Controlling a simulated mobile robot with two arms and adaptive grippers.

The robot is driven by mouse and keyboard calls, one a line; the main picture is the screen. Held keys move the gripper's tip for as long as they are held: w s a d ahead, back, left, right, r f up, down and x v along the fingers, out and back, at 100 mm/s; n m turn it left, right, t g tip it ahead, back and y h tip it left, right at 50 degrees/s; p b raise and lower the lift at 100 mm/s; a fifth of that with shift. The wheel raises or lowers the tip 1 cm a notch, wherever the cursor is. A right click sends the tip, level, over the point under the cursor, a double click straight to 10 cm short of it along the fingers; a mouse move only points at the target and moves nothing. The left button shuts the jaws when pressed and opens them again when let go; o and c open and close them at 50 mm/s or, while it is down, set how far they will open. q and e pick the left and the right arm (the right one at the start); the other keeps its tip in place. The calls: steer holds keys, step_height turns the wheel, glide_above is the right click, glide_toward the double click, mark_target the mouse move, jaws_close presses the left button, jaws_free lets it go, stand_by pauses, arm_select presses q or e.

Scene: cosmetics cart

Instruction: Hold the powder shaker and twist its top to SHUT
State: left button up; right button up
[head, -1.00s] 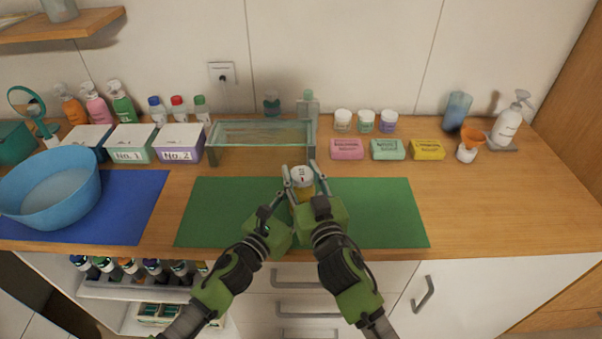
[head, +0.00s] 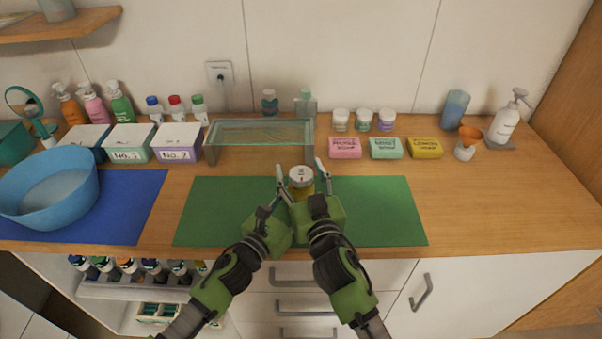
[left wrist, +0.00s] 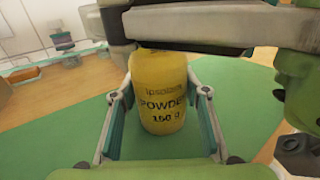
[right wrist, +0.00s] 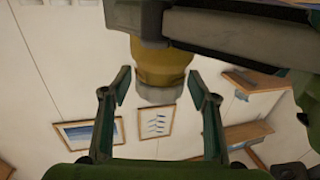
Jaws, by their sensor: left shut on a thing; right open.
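The powder shaker has a yellow body (left wrist: 163,95) labelled POWDER and a whitish round top (head: 301,176) with a small mark, unreadable at this size. It is held upright above the green mat (head: 385,205). My left gripper (left wrist: 160,92) is shut on the yellow body from both sides. My right gripper (right wrist: 158,84) is open, its fingers on either side of the top with gaps, as the right wrist view shows the top (right wrist: 157,94) between them.
A glass-topped stand (head: 262,132) is just behind the mat. Soap boxes (head: 345,148) stand behind to the right. A blue basin (head: 48,188) is on a blue mat at left. The counter on the right (head: 510,205) is clear.

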steer(key=v, duration=1.2)
steer(key=shift+f+y, duration=0.1)
steer(key=shift+y, duration=0.2)
steer(key=shift+w+d+n+g+y, duration=0.9)
steer(key=shift+d+n+g+y, duration=0.6)
steer(key=shift+d+n+y, duration=1.05)
steer(key=shift+m+y, duration=0.35)
steer(key=x, duration=1.2)
steer(key=shift+s+a, duration=0.15)
steer(key=shift+a, duration=0.2)
steer(key=c, duration=1.1)
